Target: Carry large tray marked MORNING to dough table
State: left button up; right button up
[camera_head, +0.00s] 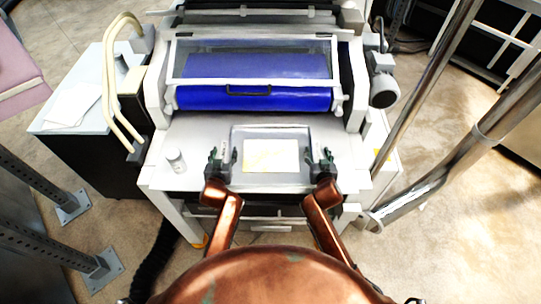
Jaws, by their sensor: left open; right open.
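A large grey tray (295,180) sits on the front table of the roller machine, in the middle of the head view. A pale, yellowish sheet-like thing (270,156) lies in it. No MORNING mark can be read at this size. My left gripper (222,158) is open at the tray's left side. My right gripper (322,157) is open at the tray's right side. I cannot tell whether the fingers touch the tray rim. No dough table can be made out for sure.
The machine's blue roller (250,98) lies behind the tray. A small white canister (176,160) stands left on the machine table (185,135). A side table with papers (75,107) is at left, a metal post (455,170) at right. Floor is open beyond the post.

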pick_arm(q)
jog(key=shift+c, duration=0.6)
pick_arm(e)
jog(key=shift+c, duration=0.6)
pick_arm(q)
grip_shut()
pick_arm(e)
grip_shut()
pick_arm(q)
jog(key=shift+r, duration=0.1)
pick_arm(e)
jog(key=shift+r, duration=0.1)
